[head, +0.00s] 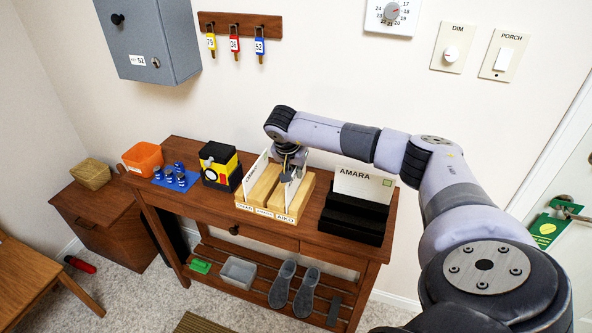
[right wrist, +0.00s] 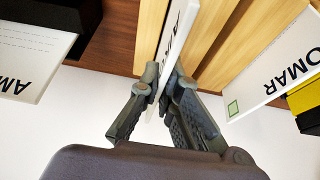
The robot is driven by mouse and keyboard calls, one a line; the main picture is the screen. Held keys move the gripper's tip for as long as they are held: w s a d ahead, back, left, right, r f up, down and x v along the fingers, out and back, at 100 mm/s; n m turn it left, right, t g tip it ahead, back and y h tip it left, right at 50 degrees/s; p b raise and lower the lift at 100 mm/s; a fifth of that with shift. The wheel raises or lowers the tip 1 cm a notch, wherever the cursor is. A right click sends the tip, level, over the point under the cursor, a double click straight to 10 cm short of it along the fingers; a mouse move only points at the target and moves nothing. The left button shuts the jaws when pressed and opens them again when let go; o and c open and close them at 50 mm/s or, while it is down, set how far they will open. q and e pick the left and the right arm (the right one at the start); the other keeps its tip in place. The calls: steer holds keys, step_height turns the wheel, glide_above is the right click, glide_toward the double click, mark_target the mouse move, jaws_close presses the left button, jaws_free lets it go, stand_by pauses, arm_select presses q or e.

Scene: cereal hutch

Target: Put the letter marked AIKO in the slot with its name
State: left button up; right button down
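The wooden letter sorter (head: 270,210) stands on the console table, with name labels on its front. The right label (head: 285,218) reads AIKO; the others are small. My right gripper (head: 290,175) is over the sorter's right part. In the right wrist view, the gripper (right wrist: 165,85) is shut on a white letter (right wrist: 178,25), seen nearly edge-on. Its name is mostly hidden, but an A shows. The letter stands upright against the wooden blocks; I cannot tell how deep it sits. A letter marked OMAR (right wrist: 285,62) stands at the sorter's left side. My left gripper is out of view.
A letter marked AMARA (head: 362,186) stands in the black stepped holder (head: 352,220) on the right. A yellow and black box (head: 218,165), blue items (head: 176,177) and an orange bin (head: 143,157) are on the left. The wall cabinet (head: 150,45) hangs above.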

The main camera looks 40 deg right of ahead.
steer(key=c, duration=1.7)
jaws_free()
steer(key=o, duration=0.4)
steer(key=shift+r, duration=0.1)
steer(key=shift+r+p, duration=1.9)
steer(key=shift+r, duration=0.5)
steer(key=shift+f, duration=0.1)
